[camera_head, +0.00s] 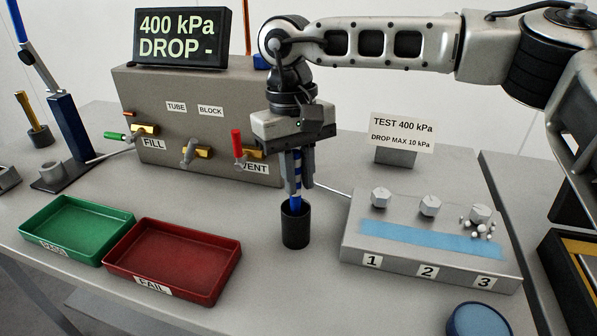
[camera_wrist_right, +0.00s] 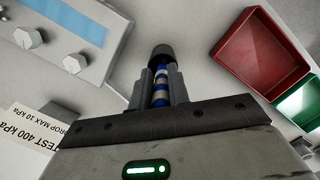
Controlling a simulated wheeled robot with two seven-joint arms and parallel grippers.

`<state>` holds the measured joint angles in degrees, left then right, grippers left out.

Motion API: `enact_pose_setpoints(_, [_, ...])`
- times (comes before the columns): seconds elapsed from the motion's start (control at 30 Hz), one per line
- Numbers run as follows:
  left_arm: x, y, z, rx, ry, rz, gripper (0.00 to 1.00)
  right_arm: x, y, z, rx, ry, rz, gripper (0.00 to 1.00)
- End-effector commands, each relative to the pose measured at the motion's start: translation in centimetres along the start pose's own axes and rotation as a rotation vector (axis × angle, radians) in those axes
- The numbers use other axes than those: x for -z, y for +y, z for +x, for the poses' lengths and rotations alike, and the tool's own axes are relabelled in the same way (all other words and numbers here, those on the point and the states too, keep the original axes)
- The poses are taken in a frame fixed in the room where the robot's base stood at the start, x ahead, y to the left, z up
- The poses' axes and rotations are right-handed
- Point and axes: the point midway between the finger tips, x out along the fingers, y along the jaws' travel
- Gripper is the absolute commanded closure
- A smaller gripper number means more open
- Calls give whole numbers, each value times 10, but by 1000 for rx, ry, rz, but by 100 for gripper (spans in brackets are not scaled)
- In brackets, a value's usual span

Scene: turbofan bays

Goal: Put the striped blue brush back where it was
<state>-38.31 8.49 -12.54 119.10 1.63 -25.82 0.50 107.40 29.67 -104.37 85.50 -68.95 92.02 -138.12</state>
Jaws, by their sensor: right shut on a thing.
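The striped blue brush (camera_head: 296,172) is upright, with blue and white bands on its handle. My right gripper (camera_head: 300,182) is shut on it from above. The brush's lower end is at the mouth of a small black cup (camera_head: 295,228) on the bench; how deep it sits inside is hidden. In the right wrist view the striped brush (camera_wrist_right: 161,88) is between the two fingers (camera_wrist_right: 162,92), with the dark cup (camera_wrist_right: 161,54) beyond it. My left gripper is not in view.
A red FAIL tray (camera_head: 175,258) and green PASS tray (camera_head: 72,228) lie left of the cup. A grey numbered block (camera_head: 430,250) with fittings stands right. Behind is the valve box (camera_head: 195,120) with a pressure display (camera_head: 180,36). A blue round item (camera_head: 478,320) is front right.

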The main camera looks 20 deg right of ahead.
Motion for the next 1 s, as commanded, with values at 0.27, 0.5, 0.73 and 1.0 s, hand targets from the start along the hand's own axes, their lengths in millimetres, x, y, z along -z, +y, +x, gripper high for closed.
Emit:
enact_pose_setpoints(0.27, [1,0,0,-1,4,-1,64,0,0,1,0,-1,1,61])
enact_pose_setpoints(0.5, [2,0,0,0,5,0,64,0,0,-5,0,2,1,61])
enact_pose_setpoints(0.73, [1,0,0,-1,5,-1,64,1,0,-46,1,4,2,61])
enact_pose_setpoints(1.0, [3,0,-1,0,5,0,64,0,0,-100,1,3,1,61])
